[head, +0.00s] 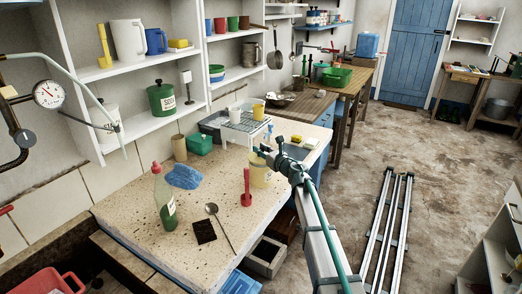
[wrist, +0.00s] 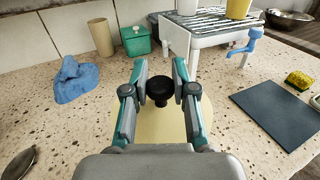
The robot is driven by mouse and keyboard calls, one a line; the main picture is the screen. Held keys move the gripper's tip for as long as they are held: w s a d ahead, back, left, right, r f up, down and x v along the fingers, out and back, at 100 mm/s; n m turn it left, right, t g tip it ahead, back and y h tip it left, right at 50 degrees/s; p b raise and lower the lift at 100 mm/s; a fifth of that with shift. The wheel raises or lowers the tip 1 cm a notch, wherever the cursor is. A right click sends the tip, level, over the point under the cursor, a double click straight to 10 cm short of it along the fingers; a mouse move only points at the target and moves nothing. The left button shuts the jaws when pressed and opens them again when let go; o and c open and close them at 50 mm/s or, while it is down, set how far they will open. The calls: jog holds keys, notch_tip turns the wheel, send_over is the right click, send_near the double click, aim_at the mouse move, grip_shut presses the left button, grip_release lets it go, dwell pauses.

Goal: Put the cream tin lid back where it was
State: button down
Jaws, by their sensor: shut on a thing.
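The cream tin lid (wrist: 152,130) is a pale disc with a black knob (wrist: 160,88), below my gripper (wrist: 161,75) in the wrist view. My gripper's two teal and grey fingers are shut on the knob from either side. The gripper hides much of the lid there. I cannot tell whether the lid touches the tin's rim.
A white rack (head: 245,127) with cups stands behind the tin, with a green box (head: 200,144) to its left. A blue cloth (head: 184,177), a bottle (head: 164,203), a red-handled tool (head: 246,190) and a spoon (head: 220,226) lie or stand nearer. A dark slab (wrist: 277,111) lies right.

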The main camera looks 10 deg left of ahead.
jog(key=shift+f+b, duration=0.45)
jog(key=shift+f, duration=0.15)
jog(key=c, duration=0.9)
grip_release()
jog(key=shift+c, duration=0.2)
